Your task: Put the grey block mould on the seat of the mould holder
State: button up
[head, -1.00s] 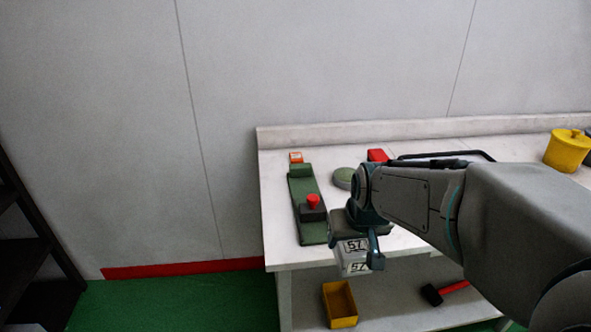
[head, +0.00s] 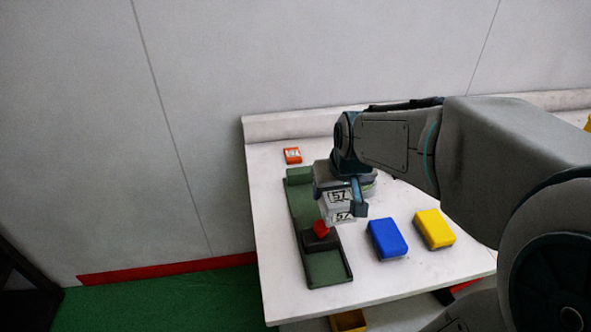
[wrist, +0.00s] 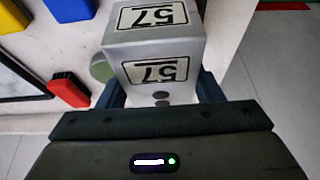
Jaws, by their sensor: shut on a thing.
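The grey block mould (head: 338,208) carries black-framed "57" labels on two faces. My gripper (head: 346,203) is shut on it and holds it over the table, just right of the mould holder's red knob in the head view. In the wrist view the mould (wrist: 155,50) sits between the dark blue fingers of my gripper (wrist: 160,92). The mould holder (head: 298,200) is a long green base with a raised block at its far end, a dark block with a red knob (head: 320,229), and a rimmed near end (head: 328,268). The mould hides part of the holder's right side.
A blue block (head: 387,239) and a yellow block (head: 434,229) lie right of the holder. An orange item (head: 292,155) lies behind it. A round green thing (wrist: 100,68) and a red block (wrist: 68,88) show in the wrist view. A yellow bin (head: 348,320) is below the table edge.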

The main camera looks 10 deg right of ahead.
jog(key=w+a+f, duration=0.1)
jog(key=w+f, duration=0.1)
jog(key=w, duration=0.1)
jog(key=w+a+f, duration=0.1)
jog(key=w+f, duration=0.1)
jog(key=w, duration=0.2)
jog(key=w+a+f+p, duration=0.1)
jog(key=w+f, duration=0.1)
jog(key=w, duration=0.2)
jog(key=shift+f, duration=2.4)
jog(key=shift+f, duration=0.2)
jog(key=o, duration=1.6)
jog(key=shift+c, duration=0.2)
